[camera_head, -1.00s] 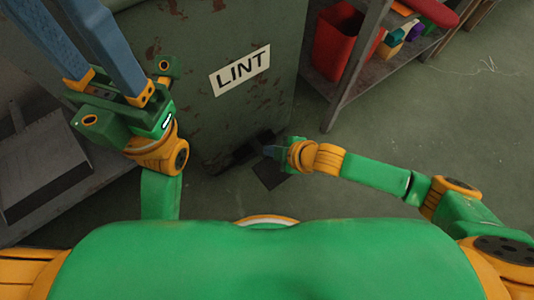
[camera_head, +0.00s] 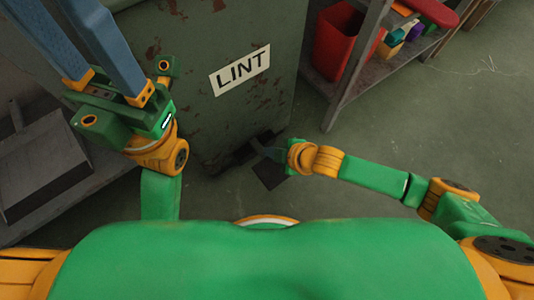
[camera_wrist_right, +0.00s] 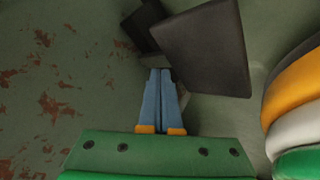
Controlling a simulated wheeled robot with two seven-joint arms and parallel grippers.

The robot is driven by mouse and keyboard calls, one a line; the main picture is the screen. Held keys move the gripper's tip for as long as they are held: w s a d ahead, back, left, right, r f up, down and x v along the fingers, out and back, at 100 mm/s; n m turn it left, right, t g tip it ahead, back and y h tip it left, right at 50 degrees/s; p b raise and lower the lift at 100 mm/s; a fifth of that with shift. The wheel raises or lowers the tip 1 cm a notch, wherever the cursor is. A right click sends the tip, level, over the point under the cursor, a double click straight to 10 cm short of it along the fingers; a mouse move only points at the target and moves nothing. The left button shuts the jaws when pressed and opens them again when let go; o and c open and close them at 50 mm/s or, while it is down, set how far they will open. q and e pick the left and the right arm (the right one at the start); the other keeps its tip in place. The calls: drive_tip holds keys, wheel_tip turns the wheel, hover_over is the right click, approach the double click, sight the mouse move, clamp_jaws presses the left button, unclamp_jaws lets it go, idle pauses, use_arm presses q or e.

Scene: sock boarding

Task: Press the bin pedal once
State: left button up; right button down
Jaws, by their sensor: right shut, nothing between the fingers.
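The bin (camera_head: 225,120) is a worn green metal box with a LINT label on its front. Its dark pedal plate (camera_head: 268,176) sticks out low at the bin's front right corner. The plate also shows in the right wrist view (camera_wrist_right: 203,45). My right gripper (camera_head: 262,150) is shut and empty, low beside the bin and close to the pedal. In the right wrist view its blue fingertips (camera_wrist_right: 160,72) lie together near the plate's edge; I cannot tell whether they touch it. My left gripper (camera_head: 58,20) is open and empty, with its tips cut off by the frame.
A grey shelf (camera_head: 355,70) with a red container (camera_head: 337,43) and colourful items stands right of the bin. A grey surface with a dark flat panel (camera_head: 40,165) lies at the left. The green floor (camera_head: 420,110) at the right is clear.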

drive_tip(key=shift+s+d+f+b, duration=0.15)
drive_tip(key=shift+f+b, duration=0.3)
drive_tip(key=shift+f, duration=0.5)
drive_tip(key=shift+s+d+f+b, duration=0.1)
drive_tip(key=shift+f+b, duration=0.35)
drive_tip(key=shift+f, duration=0.45)
idle(1.0)
drive_tip(key=shift+r, duration=0.1)
wheel_tip(320, 180, up, 3)
drive_tip(key=p, duration=0.3)
drive_tip(key=shift+w+f, duration=0.1)
drive_tip(key=shift+f, duration=0.1)
drive_tip(key=shift+a+r+p, duration=0.1)
drive_tip(key=shift+r+p, duration=0.6)
drive_tip(key=shift+p, duration=0.25)
drive_tip(key=shift+w, duration=0.1)
drive_tip(key=shift+r, duration=0.1)
drive_tip(key=shift+a+r, duration=0.1)
drive_tip(key=shift+r, duration=0.05)
drive_tip(key=r+p, duration=0.2)
drive_tip(key=p, duration=0.1)
drive_tip(key=r+p, duration=0.2)
drive_tip(key=r, duration=0.1)
drive_tip(key=shift+w+a+p, duration=0.1)
drive_tip(key=shift+w+p, duration=0.1)
drive_tip(key=shift+p, duration=0.2)
drive_tip(key=shift+f, duration=0.15)
